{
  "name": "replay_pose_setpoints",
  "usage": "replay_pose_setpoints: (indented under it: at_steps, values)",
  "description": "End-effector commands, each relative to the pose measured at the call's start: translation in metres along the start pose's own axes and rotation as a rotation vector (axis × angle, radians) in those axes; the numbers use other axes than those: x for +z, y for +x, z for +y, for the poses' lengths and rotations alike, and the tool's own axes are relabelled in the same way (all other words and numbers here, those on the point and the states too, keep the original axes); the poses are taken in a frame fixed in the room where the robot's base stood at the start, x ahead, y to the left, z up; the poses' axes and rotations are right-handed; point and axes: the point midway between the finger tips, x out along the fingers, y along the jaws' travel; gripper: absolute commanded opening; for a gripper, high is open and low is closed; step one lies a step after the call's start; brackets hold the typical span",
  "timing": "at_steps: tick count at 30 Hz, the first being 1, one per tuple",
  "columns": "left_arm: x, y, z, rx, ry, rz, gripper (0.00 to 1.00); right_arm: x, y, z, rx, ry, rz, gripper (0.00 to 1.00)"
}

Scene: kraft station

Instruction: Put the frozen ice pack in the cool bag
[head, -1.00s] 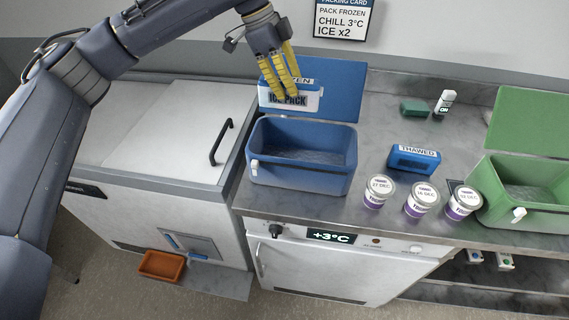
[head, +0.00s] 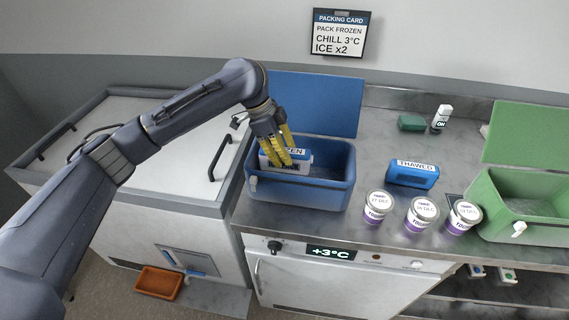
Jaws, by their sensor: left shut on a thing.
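The frozen ice pack (head: 303,157) is a blue and white block with a partly hidden label ending in "ZEN". My left gripper (head: 287,163) has yellow fingers and is shut on it from above. The blue cool bag (head: 305,195) stands open on the counter, with its lid (head: 318,102) raised behind it. The pack is at the left part of the bag's opening, its lower part near or within the mouth. I cannot tell whether it touches the floor of the bag. My right gripper is not in view.
A blue pack marked THAWED (head: 413,174) lies right of the bag. Several labelled tubs (head: 420,214) stand in front of it. An open green bag (head: 525,226) is at the right. A white chest (head: 165,145) stands left. A packing card (head: 338,34) hangs on the wall.

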Motion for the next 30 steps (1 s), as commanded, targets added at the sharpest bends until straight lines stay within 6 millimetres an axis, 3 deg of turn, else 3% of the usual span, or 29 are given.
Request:
replay_pose_setpoints:
  at_steps: [5,15,28,29,30]
  values:
    - [0.002,0.004,0.0,-0.001,0.0,0.001,0.0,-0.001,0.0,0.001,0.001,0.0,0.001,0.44]
    - [0.015,0.036,0.0,0.0,0.0,0.001,0.0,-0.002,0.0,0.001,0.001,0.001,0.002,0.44]
    - [0.017,0.04,0.0,-0.001,0.001,0.0,0.0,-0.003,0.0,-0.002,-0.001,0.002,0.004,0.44]
    - [0.017,0.04,0.0,0.0,0.001,-0.001,0.34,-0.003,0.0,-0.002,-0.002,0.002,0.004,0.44]
    - [0.017,0.04,0.0,0.0,0.001,-0.001,0.39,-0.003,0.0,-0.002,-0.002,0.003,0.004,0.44]
